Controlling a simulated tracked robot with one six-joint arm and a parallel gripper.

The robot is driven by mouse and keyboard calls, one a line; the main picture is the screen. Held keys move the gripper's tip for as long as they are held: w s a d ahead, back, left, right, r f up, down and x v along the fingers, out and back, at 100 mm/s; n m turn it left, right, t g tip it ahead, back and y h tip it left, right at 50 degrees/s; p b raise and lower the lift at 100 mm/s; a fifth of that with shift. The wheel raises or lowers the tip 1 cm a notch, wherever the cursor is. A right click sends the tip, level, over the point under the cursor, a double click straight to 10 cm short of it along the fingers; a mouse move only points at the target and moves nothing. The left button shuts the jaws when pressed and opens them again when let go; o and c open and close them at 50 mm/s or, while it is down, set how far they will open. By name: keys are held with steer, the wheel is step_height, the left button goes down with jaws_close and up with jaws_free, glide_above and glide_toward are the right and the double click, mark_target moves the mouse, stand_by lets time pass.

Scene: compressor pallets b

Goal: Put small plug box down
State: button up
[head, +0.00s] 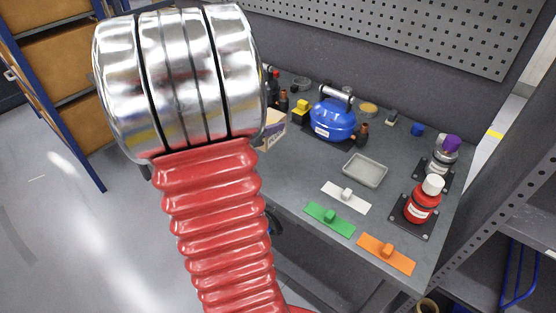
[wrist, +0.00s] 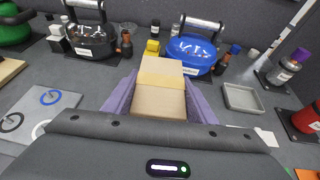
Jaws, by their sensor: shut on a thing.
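The small plug box (wrist: 158,102) is a tan cardboard box with a paler yellowish band across its top. In the wrist view it sits between the two purple fingers of my gripper (wrist: 161,88), which is shut on it.
A blue compressor (head: 332,120) stands behind the box, with a yellow item (head: 300,112) beside it. A grey tray (head: 365,170), white, green and orange plates (head: 386,254), and a red bottle (head: 422,203) lie to the right. A black compressor (wrist: 93,40) stands at left.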

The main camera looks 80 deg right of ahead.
mark_target(277, 120)
steer(key=s, duration=0.3)
steer(key=shift+d+r+m+g, duration=0.25)
steer(key=shift+d+m+g, duration=0.1)
steer(key=shift+m+g, duration=0.05)
steer(key=shift+f, duration=0.15)
steer(key=shift+f, duration=2.85)
steer(key=shift+f, duration=2.05)
steer(key=o, duration=1.2)
steer(key=shift+f, duration=0.1)
steer(key=shift+o, duration=0.2)
